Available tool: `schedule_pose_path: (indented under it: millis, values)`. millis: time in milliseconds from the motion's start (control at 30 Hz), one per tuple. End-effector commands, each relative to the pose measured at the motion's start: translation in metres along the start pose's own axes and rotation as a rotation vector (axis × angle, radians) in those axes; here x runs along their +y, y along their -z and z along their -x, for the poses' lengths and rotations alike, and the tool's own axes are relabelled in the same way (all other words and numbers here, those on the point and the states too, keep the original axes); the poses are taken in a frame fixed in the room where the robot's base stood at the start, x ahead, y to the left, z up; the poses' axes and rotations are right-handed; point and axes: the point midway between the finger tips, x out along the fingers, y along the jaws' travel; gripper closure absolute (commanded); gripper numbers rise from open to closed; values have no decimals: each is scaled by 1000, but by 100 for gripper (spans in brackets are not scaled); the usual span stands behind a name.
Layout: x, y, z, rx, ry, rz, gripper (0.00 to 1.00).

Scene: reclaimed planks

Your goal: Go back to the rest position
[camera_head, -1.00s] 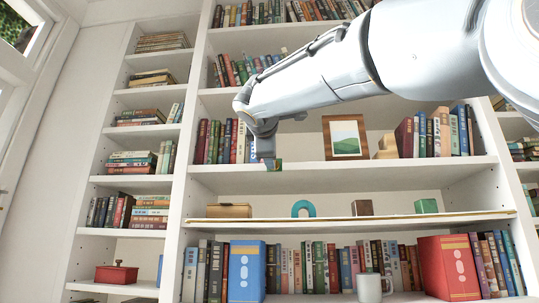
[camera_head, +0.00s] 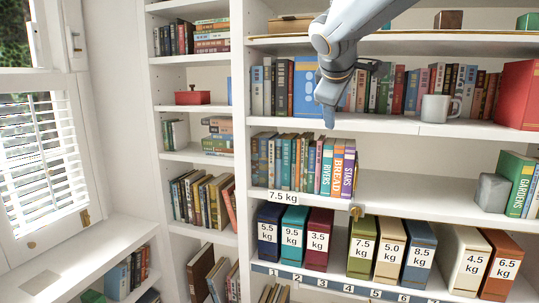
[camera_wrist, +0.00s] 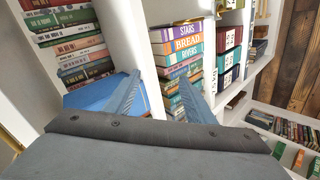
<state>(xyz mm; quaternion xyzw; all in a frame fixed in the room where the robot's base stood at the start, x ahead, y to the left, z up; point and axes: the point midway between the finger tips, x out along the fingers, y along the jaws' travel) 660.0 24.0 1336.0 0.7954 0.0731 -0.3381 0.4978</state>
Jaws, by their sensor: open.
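My gripper (camera_head: 329,112) hangs in front of the bookcase in the head view, at the end of my grey-white arm coming from the top. It points down between the mug shelf and the shelf below. In the wrist view, the two blue-grey fingers of my gripper (camera_wrist: 160,82) stand apart with nothing between them. Behind them are books titled Stars, Bread and Rivers (camera_wrist: 188,45); these books (camera_head: 336,168) also show below my gripper in the head view.
The white bookcase (camera_head: 430,185) fills the head view. A grey mug (camera_head: 436,108) stands right of my gripper. Weight-labelled boxes (camera_head: 363,248) line a lower shelf above a numbered strip. A grey block (camera_head: 492,192) stands at right. A shuttered window (camera_head: 40,165) is at left.

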Motion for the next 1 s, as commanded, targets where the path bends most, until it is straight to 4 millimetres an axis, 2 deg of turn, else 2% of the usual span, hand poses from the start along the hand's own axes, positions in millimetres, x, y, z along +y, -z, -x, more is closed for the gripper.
schedule_pose_path:
  millis: [33,100,167,300,433,500,600,700,800,900,1000]
  values:
    - [-30,-18,-16,-29,59,-43,50]
    - [-69,-42,-33,-65,133,-112,50]
    - [-103,-63,-45,-103,196,-175,50]
    - [-184,-114,-62,-204,332,-334,50]
    - [-259,-164,-64,-320,443,-496,50]
    - [-298,-190,-59,-388,494,-586,50]
    - [-345,-221,-48,-480,550,-703,50]
    - [-380,-244,-36,-556,586,-793,50]
    - [-401,-257,-27,-604,604,-851,50]
    - [-409,-262,-23,-626,611,-877,50]
    - [-409,-262,-23,-626,611,-877,50]
